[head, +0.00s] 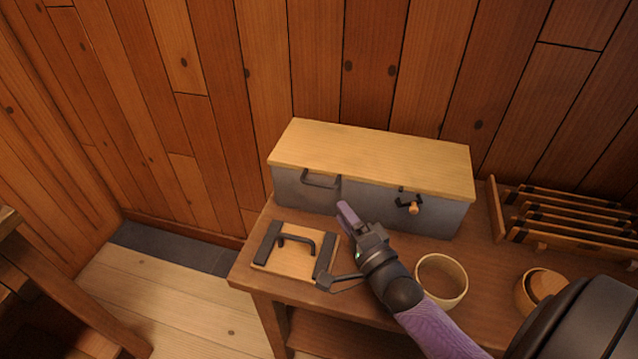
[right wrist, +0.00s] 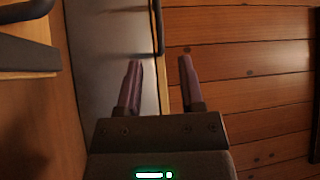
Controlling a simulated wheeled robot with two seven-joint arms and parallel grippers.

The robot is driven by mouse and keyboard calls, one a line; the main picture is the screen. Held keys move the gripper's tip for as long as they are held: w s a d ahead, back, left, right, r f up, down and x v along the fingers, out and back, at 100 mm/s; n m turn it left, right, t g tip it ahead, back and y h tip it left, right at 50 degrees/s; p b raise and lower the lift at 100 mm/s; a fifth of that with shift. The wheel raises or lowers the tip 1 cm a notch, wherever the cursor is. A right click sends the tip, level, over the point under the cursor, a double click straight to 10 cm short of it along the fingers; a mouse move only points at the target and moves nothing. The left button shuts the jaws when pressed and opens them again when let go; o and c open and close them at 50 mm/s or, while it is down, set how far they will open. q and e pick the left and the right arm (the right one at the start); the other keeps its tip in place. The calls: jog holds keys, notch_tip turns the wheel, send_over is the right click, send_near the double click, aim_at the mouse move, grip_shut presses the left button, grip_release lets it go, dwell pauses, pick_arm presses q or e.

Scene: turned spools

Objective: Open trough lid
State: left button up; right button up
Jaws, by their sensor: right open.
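A long grey trough (head: 355,200) stands on the table against the wall. Its pale wooden lid (head: 375,158) lies flat and closed on top. A dark handle (head: 321,180) is on the left of the trough's front, and it also shows in the right wrist view (right wrist: 160,28). A dark catch with a wooden peg (head: 412,208) is on the right of the front. My right gripper (head: 346,214) is open and empty, in front of the trough, right of the handle. In the right wrist view its fingers (right wrist: 160,82) point towards the trough's upper front edge; contact cannot be told. My left gripper is out of view.
A flat wooden board (head: 295,262) with dark bars and a handle lies on the table (head: 251,280) in front of the trough. A pale round cup (head: 441,281) stands beside my right forearm. A slatted wooden rack (head: 565,215) and another round wooden piece (head: 540,291) are at the right.

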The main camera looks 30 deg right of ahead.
aim_at(321, 185)
jog(key=w, duration=0.2)
jog(key=w+b, duration=0.1)
jog(key=w, duration=0.2)
jog(key=w+b, duration=0.1)
jog(key=w, duration=0.2)
jog(key=shift+w+d+r, duration=0.1)
jog(key=shift+d+r, duration=0.15)
jog(key=shift+r, duration=0.15)
jog(key=shift+w+r+b, duration=0.15)
jog(key=shift+w+b, duration=0.15)
grip_shut()
dwell(0.5)
